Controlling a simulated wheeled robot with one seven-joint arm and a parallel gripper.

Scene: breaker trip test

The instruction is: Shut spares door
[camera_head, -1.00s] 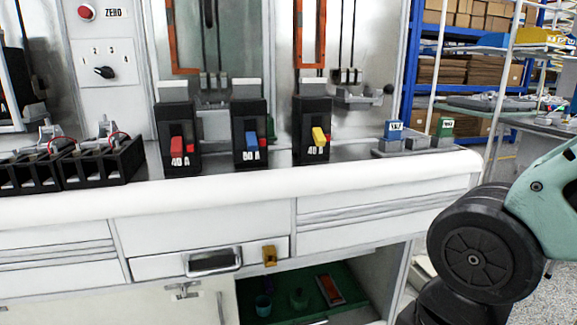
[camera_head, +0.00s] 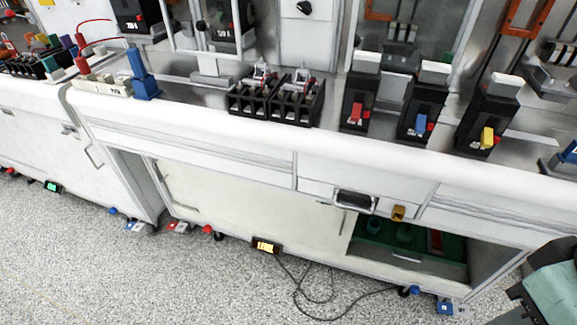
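The lower cabinet of the white bench has a pale cream door panel (camera_head: 245,205) across its left and middle part. The right part of the cabinet is open and shows a green-lined shelf (camera_head: 372,245) with a dark cup-like item (camera_head: 404,232) and a red-and-grey item (camera_head: 435,241). A thin upright handle or edge shows by the panel's right end, at the opening. I cannot tell whether the panel slides or swings. My gripper is not in view; only a teal and dark part of my arm shows at the lower right corner.
Above the opening is a shut drawer with a black handle (camera_head: 355,199) and a yellow latch (camera_head: 398,213). Three breakers stand on the benchtop. A lit display box (camera_head: 266,246) with a black cable (camera_head: 315,290) lies on the floor before the cabinet.

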